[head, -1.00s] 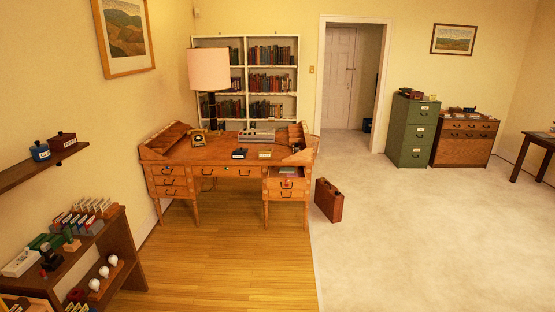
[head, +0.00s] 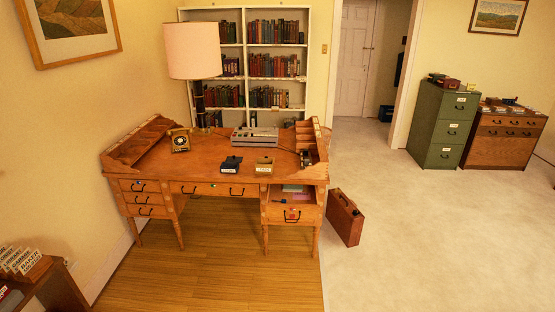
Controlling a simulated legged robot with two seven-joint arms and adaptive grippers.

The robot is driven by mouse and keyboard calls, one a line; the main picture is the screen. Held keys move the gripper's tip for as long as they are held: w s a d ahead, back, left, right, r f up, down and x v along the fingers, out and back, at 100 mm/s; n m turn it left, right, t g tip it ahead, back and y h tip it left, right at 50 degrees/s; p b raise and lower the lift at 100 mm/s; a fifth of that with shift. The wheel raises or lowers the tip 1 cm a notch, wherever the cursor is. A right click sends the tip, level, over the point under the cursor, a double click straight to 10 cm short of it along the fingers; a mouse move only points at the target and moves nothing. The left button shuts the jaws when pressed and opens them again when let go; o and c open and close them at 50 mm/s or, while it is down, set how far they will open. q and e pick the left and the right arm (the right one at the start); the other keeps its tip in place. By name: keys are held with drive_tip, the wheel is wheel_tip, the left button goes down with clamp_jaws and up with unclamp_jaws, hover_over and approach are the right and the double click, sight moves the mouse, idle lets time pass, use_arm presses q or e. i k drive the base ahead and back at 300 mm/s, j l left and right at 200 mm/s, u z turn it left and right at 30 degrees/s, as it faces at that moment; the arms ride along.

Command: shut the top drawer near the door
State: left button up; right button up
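The wooden desk (head: 215,165) stands ahead of me. At its right end, the side nearer the door (head: 355,60), a top drawer (head: 308,216) is pulled out. Its front has a dark handle and a red patch. Papers or similar flat items (head: 294,188) and a small dark item show inside it. The desk's wide middle drawer (head: 213,189) and left drawers (head: 140,198) look shut. Neither of my grippers is in view.
A brown briefcase (head: 345,218) stands on the pale floor just right of the desk. A green filing cabinet (head: 441,125) and a wooden chest (head: 500,140) stand at the right. A shelf unit (head: 58,285) is at lower left. Floor before the desk is clear.

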sight(310, 210)
drive_tip(key=i+l+u, duration=0.15)
drive_tip(key=i, duration=0.25)
drive_tip(key=i+l+u, duration=0.15)
drive_tip(key=i, duration=0.2)
drive_tip(key=i+l+u, duration=0.15)
drive_tip(key=i, duration=0.2)
